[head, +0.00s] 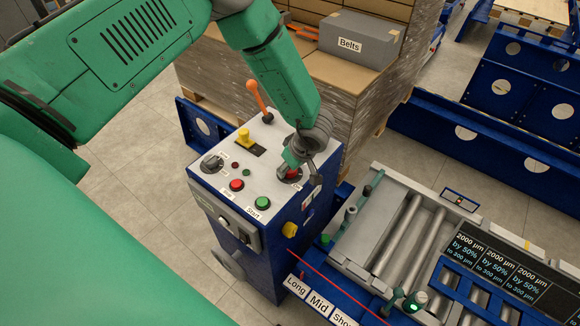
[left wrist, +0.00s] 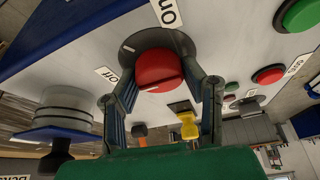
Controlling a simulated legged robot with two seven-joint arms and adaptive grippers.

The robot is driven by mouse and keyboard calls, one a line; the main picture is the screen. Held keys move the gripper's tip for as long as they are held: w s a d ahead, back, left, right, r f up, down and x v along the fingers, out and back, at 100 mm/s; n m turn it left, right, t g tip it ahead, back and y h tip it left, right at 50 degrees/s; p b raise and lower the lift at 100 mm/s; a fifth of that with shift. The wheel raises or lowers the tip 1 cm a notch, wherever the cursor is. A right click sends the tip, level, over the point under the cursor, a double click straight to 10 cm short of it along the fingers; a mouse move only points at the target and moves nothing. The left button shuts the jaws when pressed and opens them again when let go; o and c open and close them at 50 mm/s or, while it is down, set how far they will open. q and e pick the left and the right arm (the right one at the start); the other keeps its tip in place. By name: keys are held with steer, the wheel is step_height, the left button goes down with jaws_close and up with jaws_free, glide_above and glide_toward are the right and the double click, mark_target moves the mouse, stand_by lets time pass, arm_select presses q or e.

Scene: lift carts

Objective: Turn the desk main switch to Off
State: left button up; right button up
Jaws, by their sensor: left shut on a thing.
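The control desk (head: 210,170) has a pale top and a blue body. Its main switch is a red knob (left wrist: 158,70) on a dark round base, between an "On" label (left wrist: 168,12) and an "Off" label (left wrist: 107,73). A small white mark shows on the dark base between the labels. My left gripper (head: 293,170) is at the right corner of the desk top, over the switch. In the left wrist view its two fingers (left wrist: 163,95) are on either side of the red knob, shut on it. The gripper partly hides the switch in the head view. My right gripper is not in view.
The desk top also has a green Start button (head: 262,203), a red button (head: 236,185), a yellow control (head: 245,138) and an orange-handled lever (head: 259,101). A roller conveyor (head: 400,235) stands at the right. Stacked boxes with a "Belts" box (head: 360,42) are behind.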

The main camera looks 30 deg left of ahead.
arm_select(q)
steer(key=o, duration=1.1)
steer(key=shift+w, duration=0.1)
steer(key=shift+o, duration=0.2)
steer(key=shift+d+r, duration=0.1)
steer(key=shift+r, duration=0.05)
steer(key=v, duration=1.1)
steer(key=shift+d, duration=0.2)
steer(key=shift+r, duration=0.15)
